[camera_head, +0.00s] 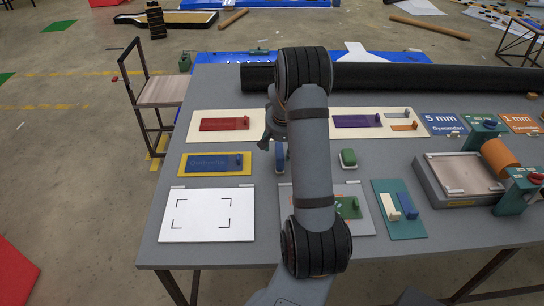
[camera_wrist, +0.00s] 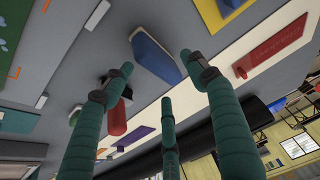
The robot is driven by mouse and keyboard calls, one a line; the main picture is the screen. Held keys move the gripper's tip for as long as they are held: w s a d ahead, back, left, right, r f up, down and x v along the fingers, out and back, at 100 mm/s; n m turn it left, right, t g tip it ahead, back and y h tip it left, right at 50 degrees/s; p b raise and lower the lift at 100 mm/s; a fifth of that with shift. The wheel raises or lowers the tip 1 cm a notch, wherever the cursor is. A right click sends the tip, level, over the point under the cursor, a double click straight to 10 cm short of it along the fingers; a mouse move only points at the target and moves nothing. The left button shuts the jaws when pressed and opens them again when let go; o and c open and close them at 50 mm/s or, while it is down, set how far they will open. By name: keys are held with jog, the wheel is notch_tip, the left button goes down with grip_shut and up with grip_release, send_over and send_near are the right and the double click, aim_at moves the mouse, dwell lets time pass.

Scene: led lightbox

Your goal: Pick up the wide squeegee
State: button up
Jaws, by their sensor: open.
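A blue block-like piece with a pale edge (camera_wrist: 155,55) lies on the table in the wrist view, beyond and between my fingertips, apart from them. It looks like a squeegee; I cannot tell whether it is the wide one. In the head view a blue piece (camera_head: 280,156) stands beside my arm, partly hidden by it. A small green piece with a pale edge (camera_head: 348,158) stands to the right of the arm. My gripper (camera_wrist: 155,75) has its green fingers spread and empty; in the head view it is mostly hidden behind my arm.
A red plate (camera_head: 224,124), a blue plate on a yellow board (camera_head: 215,163) and a white sheet with corner marks (camera_head: 206,215) lie left. A black roll (camera_head: 410,77) lies along the back. Right are a teal board (camera_head: 401,226) and a grey platform device (camera_head: 460,172).

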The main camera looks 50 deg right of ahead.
jog(key=shift+s+d+f, duration=0.25)
jog(key=shift+d+f, duration=0.2)
jog(key=shift+f, duration=0.1)
jog(key=shift+d+f, duration=0.15)
jog(key=shift+f, duration=0.2)
jog(key=p+x, duration=0.1)
jog(key=x, duration=0.3)
jog(key=shift+w+f, duration=0.1)
jog(key=shift+w, duration=0.1)
jog(key=shift+c, duration=0.4)
jog(key=c, duration=1.1)
jog(key=shift+c, duration=0.5)
